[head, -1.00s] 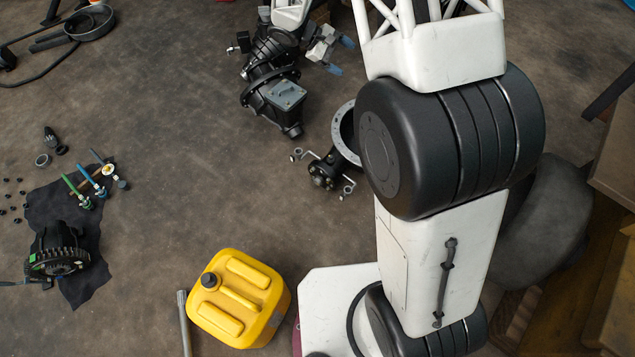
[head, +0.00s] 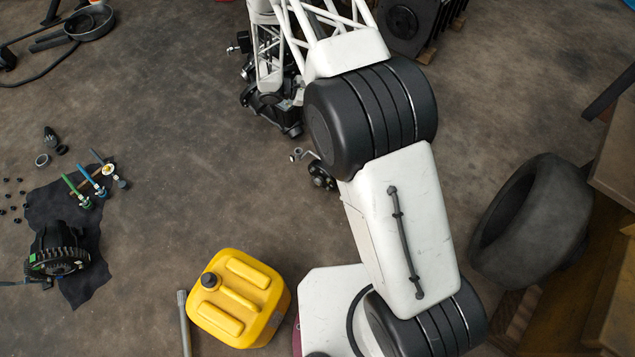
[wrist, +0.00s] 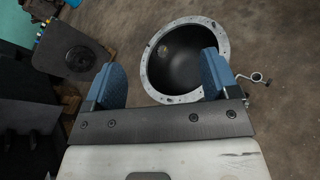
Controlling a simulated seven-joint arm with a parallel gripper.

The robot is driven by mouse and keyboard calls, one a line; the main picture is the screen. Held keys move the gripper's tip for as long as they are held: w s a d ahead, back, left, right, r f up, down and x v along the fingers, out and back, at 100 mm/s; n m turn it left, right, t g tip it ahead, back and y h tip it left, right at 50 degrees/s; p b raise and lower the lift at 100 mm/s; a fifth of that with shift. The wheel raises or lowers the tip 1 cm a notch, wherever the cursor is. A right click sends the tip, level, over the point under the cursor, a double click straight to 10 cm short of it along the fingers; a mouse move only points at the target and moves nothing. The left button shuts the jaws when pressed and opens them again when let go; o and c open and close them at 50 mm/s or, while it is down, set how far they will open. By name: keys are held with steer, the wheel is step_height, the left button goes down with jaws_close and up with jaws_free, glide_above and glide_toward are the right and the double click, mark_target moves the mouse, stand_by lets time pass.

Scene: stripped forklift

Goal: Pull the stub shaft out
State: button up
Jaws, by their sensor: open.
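I cannot clearly pick out the stub shaft. In the head view, a dark studded hub end (head: 322,175) peeks out left of my arm; the rest of its housing is hidden. In the wrist view, a hollow bowl-shaped housing (wrist: 185,60) with a pale drilled flange has its open mouth facing the camera. My gripper (wrist: 162,62) is open, with two blue fingers set wide apart. Its right finger overlaps the flange's lower right in the picture, and the gap between the fingers shows floor and part of the bowl. I see no contact. My arm hides the gripper in the head view.
A dark axle assembly (head: 270,105) lies partly behind my arm. Dark slabs with a round boss (head: 403,22) stand at the top. A metal fitting (wrist: 256,79) lies right of the bowl. A yellow canister (head: 238,298) and tyre (head: 530,220) are nearer.

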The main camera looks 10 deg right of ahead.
step_height(320, 180, down, 13)
steer(key=a+n+t+h, duration=0.1)
steer(key=a+n+t, duration=0.2)
steer(key=n+t+y, duration=0.3)
steer(key=n+t, duration=0.6)
steer(key=n, duration=0.1)
glide_toward(317, 183)
steer(key=x, duration=0.3)
steer(key=shift+w+a+f, duration=0.1)
steer(key=shift+a+f, duration=0.05)
steer(key=shift+f, duration=0.05)
steer(key=shift+w, duration=0.1)
steer(key=shift+x, duration=3.9)
